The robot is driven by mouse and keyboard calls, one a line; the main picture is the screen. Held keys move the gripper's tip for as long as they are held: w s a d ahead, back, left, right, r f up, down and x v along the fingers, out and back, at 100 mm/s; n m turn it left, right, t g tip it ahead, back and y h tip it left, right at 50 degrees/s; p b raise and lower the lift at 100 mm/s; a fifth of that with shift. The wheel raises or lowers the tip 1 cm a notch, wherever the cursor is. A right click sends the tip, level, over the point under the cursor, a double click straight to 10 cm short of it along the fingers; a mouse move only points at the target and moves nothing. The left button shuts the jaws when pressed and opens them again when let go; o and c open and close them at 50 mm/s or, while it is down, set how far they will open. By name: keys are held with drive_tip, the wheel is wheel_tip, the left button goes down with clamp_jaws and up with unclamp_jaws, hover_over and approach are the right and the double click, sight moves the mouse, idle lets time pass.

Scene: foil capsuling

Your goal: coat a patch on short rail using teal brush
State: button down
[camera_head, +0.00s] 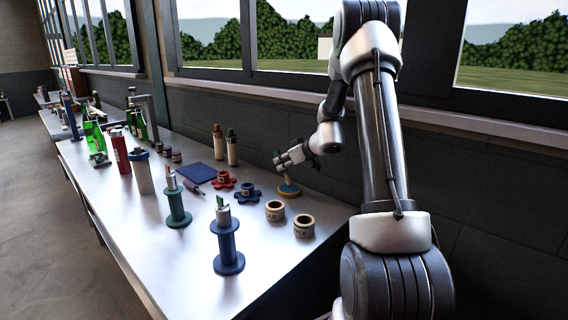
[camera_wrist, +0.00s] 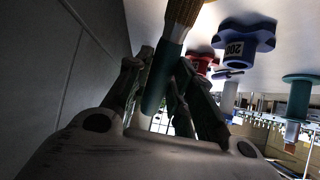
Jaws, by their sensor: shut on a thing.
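My gripper (camera_head: 283,160) is shut on the teal brush, whose teal handle (camera_wrist: 161,78) shows between the fingers in the wrist view. The brush's tan head (camera_wrist: 184,12) runs out of the top of that view. In the head view the brush points down over a round, low tan-and-teal piece (camera_head: 288,191) on the bench. I cannot tell whether the bristles touch it. I cannot pick out the short rail with certainty in either view.
On the bench (camera_head: 190,270) near my gripper stand a blue lobed piece (camera_head: 248,193), a red one (camera_head: 222,179) and two labelled tan rings (camera_head: 275,211) (camera_head: 304,226). Two bottles (camera_head: 232,149) (camera_head: 217,144) stand behind. Blue (camera_head: 227,247) and green (camera_head: 178,206) spools stand further left.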

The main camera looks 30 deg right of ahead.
drive_tip(key=shift+f, duration=0.75)
idle(1.2)
drive_tip(key=shift+r, duration=3.55)
